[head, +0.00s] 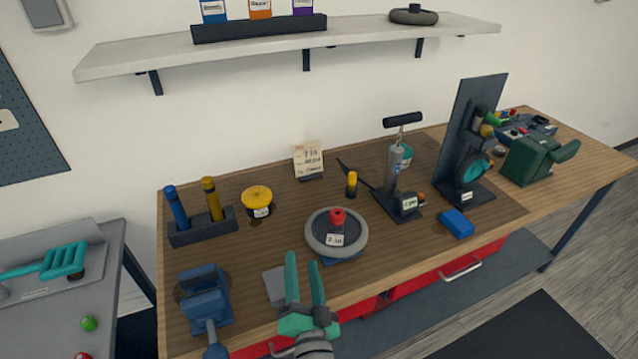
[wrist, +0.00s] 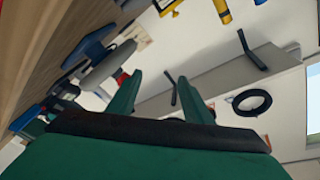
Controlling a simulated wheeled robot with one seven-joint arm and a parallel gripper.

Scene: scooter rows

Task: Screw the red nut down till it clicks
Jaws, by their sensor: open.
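The red nut (head: 338,215) sits at the middle of a round grey wheel (head: 318,240) that lies flat on the bench, with a white label on it. A bit of red beside the grey wheel shape shows in the wrist view, partly hidden behind a finger. My gripper (head: 305,275) has green fingers, spread apart and empty, in front of the wheel and to the left of the nut, not touching it. In the wrist view my gripper (wrist: 158,95) also shows both fingers apart with nothing between them.
A blue vise (head: 205,297) stands at the front left of the bench (head: 240,255). A yellow-lidded tub (head: 257,197), a pump (head: 397,170) and a blue block (head: 457,223) stand around the wheel. A shelf (head: 270,50) hangs above. A grey pad (head: 274,285) lies beside my gripper.

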